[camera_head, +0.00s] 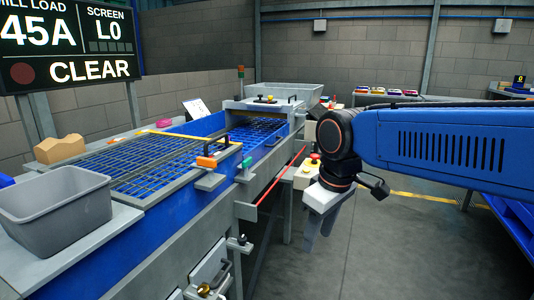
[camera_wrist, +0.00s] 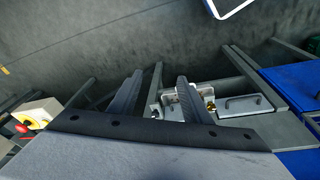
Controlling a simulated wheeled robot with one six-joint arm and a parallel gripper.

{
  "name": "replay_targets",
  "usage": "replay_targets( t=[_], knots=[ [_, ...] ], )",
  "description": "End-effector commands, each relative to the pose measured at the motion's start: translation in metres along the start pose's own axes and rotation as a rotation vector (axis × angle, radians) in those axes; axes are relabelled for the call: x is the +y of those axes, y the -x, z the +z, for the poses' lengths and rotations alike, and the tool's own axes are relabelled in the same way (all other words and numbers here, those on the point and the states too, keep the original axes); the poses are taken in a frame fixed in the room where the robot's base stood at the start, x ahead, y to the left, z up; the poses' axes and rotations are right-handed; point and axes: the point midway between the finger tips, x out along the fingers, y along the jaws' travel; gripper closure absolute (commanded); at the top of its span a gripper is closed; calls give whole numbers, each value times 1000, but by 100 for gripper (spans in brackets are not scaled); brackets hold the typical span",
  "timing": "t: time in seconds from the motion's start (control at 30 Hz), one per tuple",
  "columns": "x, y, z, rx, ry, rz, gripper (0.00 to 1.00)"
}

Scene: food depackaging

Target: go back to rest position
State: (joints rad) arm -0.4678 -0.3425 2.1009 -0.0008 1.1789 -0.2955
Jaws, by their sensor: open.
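My gripper (camera_head: 319,232) hangs at the end of my blue arm, pointing down over the open floor to the right of the machine. In the wrist view my gripper (camera_wrist: 159,80) shows two dark fingers set apart, with nothing held between them. The fingers appear clear of the machine in the head view. Beyond them, the wrist view shows a metal box with a latch (camera_wrist: 190,103) and a grey panel with a handle (camera_wrist: 245,104).
The blue machine with a mesh grate (camera_head: 150,165) fills the left. The grey floor (camera_head: 400,250) is clear.

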Motion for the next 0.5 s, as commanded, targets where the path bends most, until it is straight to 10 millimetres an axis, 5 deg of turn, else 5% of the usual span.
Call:
replay_targets(
  t=[0.2, 0.5],
  knots=[
    [28, -9, 80, 57, -242, 52, 56],
    [38, -35, 177, 136, -555, 127, 56]
  ],
)
